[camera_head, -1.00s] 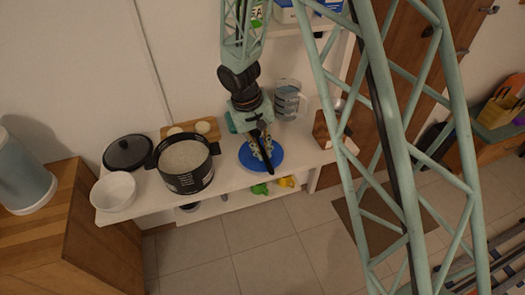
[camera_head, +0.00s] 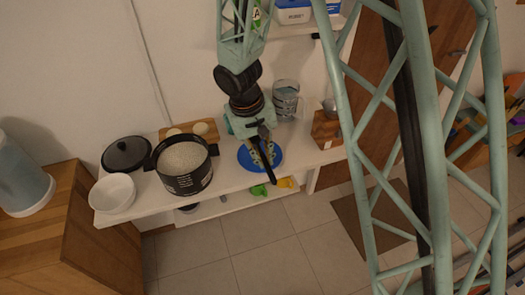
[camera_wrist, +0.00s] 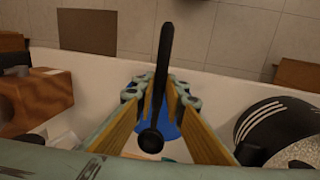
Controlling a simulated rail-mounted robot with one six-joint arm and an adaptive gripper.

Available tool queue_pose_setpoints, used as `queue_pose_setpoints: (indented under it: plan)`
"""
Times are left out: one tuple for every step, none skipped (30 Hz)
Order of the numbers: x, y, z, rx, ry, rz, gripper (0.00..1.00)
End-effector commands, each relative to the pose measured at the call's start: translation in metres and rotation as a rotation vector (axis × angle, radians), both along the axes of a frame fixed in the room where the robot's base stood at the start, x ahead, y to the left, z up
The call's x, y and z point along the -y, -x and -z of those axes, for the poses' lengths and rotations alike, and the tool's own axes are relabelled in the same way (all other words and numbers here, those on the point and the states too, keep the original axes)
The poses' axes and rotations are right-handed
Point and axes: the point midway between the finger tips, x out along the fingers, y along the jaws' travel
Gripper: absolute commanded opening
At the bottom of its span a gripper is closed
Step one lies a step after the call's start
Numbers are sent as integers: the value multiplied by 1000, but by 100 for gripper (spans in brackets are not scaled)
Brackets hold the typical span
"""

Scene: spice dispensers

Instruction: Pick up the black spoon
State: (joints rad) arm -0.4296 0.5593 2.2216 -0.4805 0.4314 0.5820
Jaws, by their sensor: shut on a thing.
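The black spoon (camera_wrist: 163,65) is between the two fingers of my gripper (camera_wrist: 164,90), seen in the wrist view. Its long handle points away past the fingertips and its round bowl lies nearer the wrist. My gripper is shut on it. In the head view my gripper (camera_head: 262,137) hangs over the shelf to the right of the pot, with the spoon (camera_head: 268,156) sticking out below it over the blue plate (camera_head: 277,160). I cannot tell how far the spoon is above the plate.
A black pot (camera_head: 187,184) of white grains stands left of the plate. A white bowl (camera_head: 113,193) and a black lid (camera_head: 127,153) are farther left. A glass jug (camera_head: 286,97) stands behind the plate and a wooden block (camera_head: 325,130) is to the right. The floor in front is clear.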

Motion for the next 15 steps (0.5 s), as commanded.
queue_pose_setpoints:
  plan:
    - [1,11,-1,0,0,-2,1]
    - [2,18,-2,-1,0,-1,1]
    - [3,26,-2,-1,1,-2,1]
    - [3,32,-2,-1,1,-3,1]
    - [4,37,-3,0,0,-2,1]
    - [5,44,-4,1,0,-2,1]
    - [5,50,-4,0,0,-2,1]
    - [6,55,-5,-1,0,-2,1]
    - [7,60,-5,0,0,-1,1]
    - [8,65,-6,-1,1,-2,1]
    - [8,69,-6,-1,1,-2,1]
    - [8,74,-7,0,0,-1,1]
    - [8,77,-7,0,0,-1,1]
    - [9,80,-7,0,0,-1,1]
    - [9,84,-7,0,0,-1,1]
